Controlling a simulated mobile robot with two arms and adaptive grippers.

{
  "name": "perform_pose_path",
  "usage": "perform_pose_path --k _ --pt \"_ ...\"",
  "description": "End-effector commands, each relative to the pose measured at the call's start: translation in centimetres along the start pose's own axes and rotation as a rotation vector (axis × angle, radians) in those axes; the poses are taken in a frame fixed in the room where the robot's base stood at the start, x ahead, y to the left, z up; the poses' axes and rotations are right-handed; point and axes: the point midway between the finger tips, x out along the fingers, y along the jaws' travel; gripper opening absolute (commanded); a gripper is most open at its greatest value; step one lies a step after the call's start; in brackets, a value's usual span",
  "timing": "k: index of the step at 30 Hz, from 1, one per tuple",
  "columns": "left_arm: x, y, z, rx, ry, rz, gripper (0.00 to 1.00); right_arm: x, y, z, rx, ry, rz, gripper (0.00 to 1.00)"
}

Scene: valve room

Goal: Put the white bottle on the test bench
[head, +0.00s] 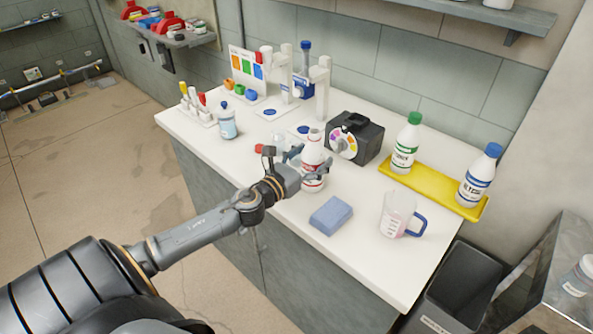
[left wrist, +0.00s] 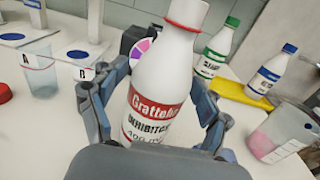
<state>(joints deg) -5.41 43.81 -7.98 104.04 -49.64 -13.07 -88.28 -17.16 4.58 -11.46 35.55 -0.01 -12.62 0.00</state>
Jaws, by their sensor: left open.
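The white bottle (head: 313,157) with a red band and red label stands upright on the white bench top (head: 260,187). It fills the middle of the left wrist view (left wrist: 165,80), where its label reads in part "INHIBITOR". My left gripper (head: 307,168) is open, with one finger on each side of the bottle; in the left wrist view the fingers (left wrist: 155,105) flank its lower body. I cannot tell whether they touch it. My right gripper is not in view.
A yellow tray (head: 432,187) holds a green-capped bottle (head: 406,144) and a blue-capped bottle (head: 478,175). A blue sponge (head: 331,215) and a measuring jug (head: 398,216) stand nearer the front. A black box with a colour wheel (head: 356,137) is behind the bottle.

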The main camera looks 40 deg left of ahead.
Motion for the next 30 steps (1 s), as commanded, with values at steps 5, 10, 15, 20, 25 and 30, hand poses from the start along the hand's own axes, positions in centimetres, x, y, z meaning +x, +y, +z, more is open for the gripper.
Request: perform_pose_path --k 5,10,15,20,25,30 --pt "-3.4 -0.1 -0.3 0.001 0.003 -0.002 0.76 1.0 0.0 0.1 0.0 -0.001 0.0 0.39" --pt "-5.8 -0.1 -0.3 -0.001 0.002 -0.001 0.76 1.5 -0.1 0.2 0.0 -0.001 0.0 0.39" --pt "-7.1 -0.1 -0.1 -0.001 0.0 -0.001 0.76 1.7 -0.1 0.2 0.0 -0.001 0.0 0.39" --pt "-7.5 -0.1 0.0 -0.001 -0.001 -0.001 0.76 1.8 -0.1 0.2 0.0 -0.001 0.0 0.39" --pt "-7.5 -0.1 0.1 -0.001 -0.001 -0.001 0.76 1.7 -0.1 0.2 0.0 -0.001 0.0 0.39" --pt "-7.5 -0.1 0.1 -0.001 -0.001 -0.001 0.76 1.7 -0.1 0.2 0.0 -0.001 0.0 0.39"
